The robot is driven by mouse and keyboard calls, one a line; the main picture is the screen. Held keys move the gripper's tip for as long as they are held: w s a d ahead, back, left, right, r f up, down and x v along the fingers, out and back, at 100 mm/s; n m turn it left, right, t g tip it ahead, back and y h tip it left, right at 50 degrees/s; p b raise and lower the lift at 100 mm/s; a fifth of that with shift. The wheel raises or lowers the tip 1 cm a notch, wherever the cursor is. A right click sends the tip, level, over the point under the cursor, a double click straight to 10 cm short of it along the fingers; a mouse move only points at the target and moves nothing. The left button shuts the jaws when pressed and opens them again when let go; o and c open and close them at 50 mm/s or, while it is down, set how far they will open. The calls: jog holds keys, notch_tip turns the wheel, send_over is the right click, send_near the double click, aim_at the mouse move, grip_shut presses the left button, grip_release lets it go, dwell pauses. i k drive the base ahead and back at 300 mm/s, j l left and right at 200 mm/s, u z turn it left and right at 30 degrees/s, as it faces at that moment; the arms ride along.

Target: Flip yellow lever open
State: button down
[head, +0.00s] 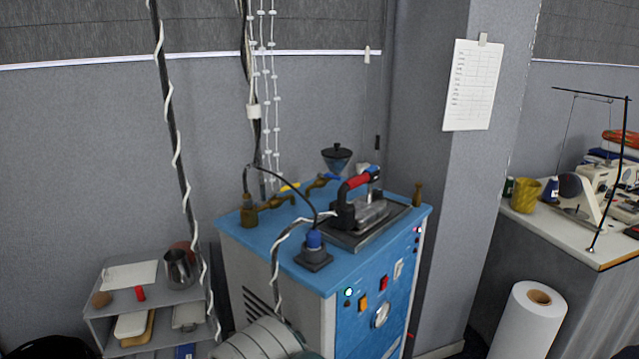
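A small yellow lever (289,186) shows at the back of the blue-topped machine, beside the brass pipe fittings (270,203). It is small in the picture, and a dark hose passes close to it. I cannot tell its exact angle or whether it is open or shut. The blue-topped machine (345,265) stands against the wall in the middle of the view. My gripper cannot be made out in the head view, and nothing is seen touching the lever.
An iron with a red handle (362,208) rests on a dark plate on the machine top. A blue-collared plug (314,252) with cables stands at the front corner. A grey shelf (150,298) is left; a sewing table (560,233) and white roll (525,325) are right.

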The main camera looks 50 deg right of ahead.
aim_at(297, 185)
jog(key=i+z, duration=0.1)
jog(key=z, duration=1.3)
jog(key=i+l, duration=0.05)
